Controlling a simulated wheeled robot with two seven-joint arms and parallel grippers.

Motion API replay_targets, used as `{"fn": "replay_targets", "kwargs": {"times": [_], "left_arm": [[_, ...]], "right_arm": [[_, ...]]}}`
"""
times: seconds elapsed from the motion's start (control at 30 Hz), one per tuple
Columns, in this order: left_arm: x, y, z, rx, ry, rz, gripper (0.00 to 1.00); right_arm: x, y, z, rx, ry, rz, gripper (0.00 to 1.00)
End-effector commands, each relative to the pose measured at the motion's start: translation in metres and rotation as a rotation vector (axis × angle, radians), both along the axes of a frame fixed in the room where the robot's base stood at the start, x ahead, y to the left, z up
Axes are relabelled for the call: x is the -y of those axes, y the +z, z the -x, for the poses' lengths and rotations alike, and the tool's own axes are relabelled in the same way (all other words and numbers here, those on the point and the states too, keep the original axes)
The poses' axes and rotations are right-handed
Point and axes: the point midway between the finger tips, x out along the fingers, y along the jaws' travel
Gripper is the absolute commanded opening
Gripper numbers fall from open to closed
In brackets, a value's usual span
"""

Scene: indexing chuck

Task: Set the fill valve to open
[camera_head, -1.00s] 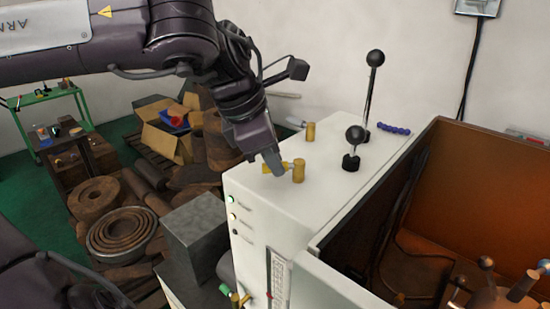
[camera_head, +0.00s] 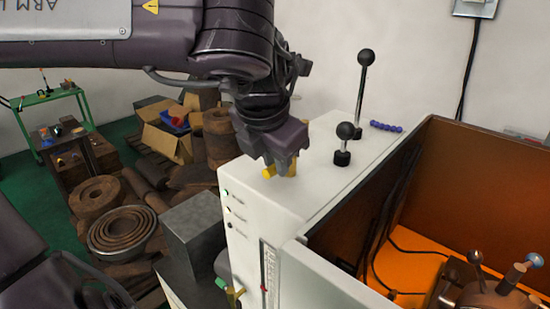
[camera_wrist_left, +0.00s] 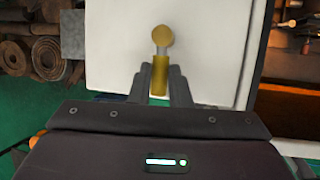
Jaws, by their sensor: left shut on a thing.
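A brass valve sits on top of the white cabinet (camera_head: 322,178); its round post top (camera_wrist_left: 162,37) and its yellow handle (camera_wrist_left: 159,78) show in the left wrist view. My left gripper (camera_head: 284,168) points down over it and is shut on the handle, one finger at each side. In the head view the fingers cover most of the valve; the yellow handle end (camera_head: 268,172) and part of the post show. No label that names the valve can be read. My right gripper is not in view.
Two black-knobbed levers (camera_head: 345,131) (camera_head: 366,57) stand behind and right of the valve. An open enclosure (camera_head: 470,190) with an orange floor lies right of the cabinet. A grey block (camera_head: 193,229) and stacked rings (camera_head: 123,230) are at the left.

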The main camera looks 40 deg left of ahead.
Motion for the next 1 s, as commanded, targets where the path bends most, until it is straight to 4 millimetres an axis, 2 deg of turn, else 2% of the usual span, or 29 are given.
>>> {"fn": "replay_targets", "kwargs": {"times": [0.5,0.53,0.67,1.0], "left_arm": [[0.0,0.0,0.0,0.0,0.018,0.001,0.0],[0.0,0.0,0.0,0.0,0.018,0.001,0.21],[0.0,0.0,0.0,-0.001,0.018,0.001,0.38],[0.0,0.003,0.001,0.001,0.017,-0.001,0.39]], "right_arm": [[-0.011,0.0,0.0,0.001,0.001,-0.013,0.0],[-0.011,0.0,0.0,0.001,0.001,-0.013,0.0],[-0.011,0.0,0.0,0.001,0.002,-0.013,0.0],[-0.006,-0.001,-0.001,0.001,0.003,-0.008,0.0]]}}
